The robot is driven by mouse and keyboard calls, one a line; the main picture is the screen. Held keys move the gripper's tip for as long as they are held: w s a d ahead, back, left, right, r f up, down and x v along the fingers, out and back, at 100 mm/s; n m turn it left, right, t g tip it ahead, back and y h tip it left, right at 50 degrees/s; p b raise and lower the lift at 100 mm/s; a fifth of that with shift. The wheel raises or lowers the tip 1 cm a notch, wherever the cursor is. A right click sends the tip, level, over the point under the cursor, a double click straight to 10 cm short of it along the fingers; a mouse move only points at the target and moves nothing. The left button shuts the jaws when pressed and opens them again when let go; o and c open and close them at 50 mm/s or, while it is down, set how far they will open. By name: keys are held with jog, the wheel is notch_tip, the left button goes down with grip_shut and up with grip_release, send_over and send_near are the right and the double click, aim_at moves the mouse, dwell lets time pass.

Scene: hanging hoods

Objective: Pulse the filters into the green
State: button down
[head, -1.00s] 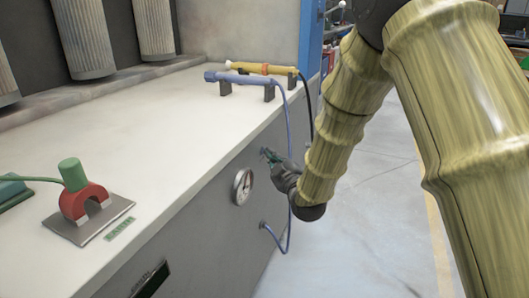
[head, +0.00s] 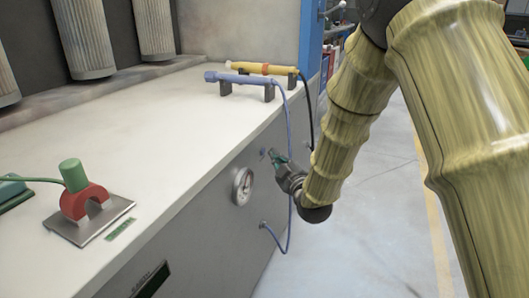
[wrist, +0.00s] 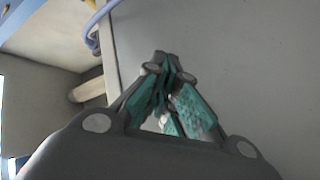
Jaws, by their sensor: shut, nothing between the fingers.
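Grey pleated filters (head: 88,45) hang in the dark recess at the back left of the bench. A round white-faced gauge (head: 242,187) is on the grey front panel; its needle and any green band are too small to read. A small dark round fitting (head: 263,152) sits on the panel above and right of the gauge. My gripper (head: 274,157), with teal finger pads, is just right of that fitting and points at the panel, apparently a little apart from it. In the wrist view my gripper (wrist: 168,80) is shut and empty, against the plain grey panel.
A blue wand (head: 240,79) and a yellow wand (head: 262,68) rest on holders on the bench. The blue hose (head: 289,150) hangs behind my gripper to a lower port. Floor at right is clear.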

jog(key=d, duration=0.1)
jog(key=s+d, duration=0.1)
jog(key=d, duration=0.2)
jog(key=shift+s+d, duration=0.25)
jog(key=shift+d, duration=0.15)
dwell(0.4)
dwell(0.4)
